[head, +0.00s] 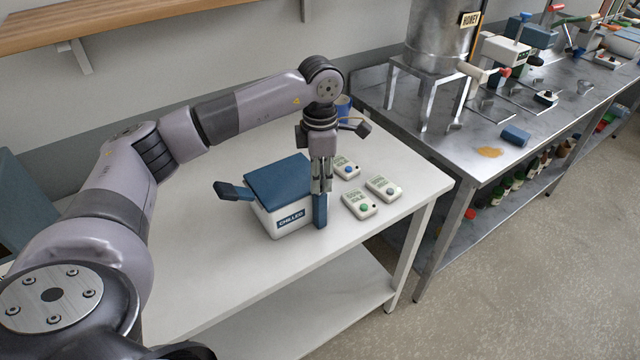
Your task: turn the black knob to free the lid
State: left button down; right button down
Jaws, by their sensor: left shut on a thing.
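A white box (290,222) marked CHILLED, with a dark blue lid (278,181), stands on the white table. The lid looks down on the box. My left gripper (321,188) points straight down at the box's right side, shut on the top of an upright blue piece (320,212) there. Another blue handle (233,190) sticks out at the box's left. I see no black knob on the box; the gripper may hide it. A small device with a black knob (546,96) sits on the steel counter. My right gripper is out of view.
Several small white button boxes (360,205) lie on the white table (400,225), close to the right of my gripper. A blue cup (343,106) stands behind it. A steel counter (470,145) with a honey drum (440,35) stands to the right. The table's front is clear.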

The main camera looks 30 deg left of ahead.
pick_arm(q)
jog(key=shift+m+b, duration=1.05)
jog(key=shift+m, duration=0.95)
jog(key=c, duration=1.4)
grip_release()
jog(key=shift+c, duration=0.2)
jog(key=shift+r, duration=0.2)
notch_tip(320, 180, up, 12)
jog(key=shift+f, duration=0.15)
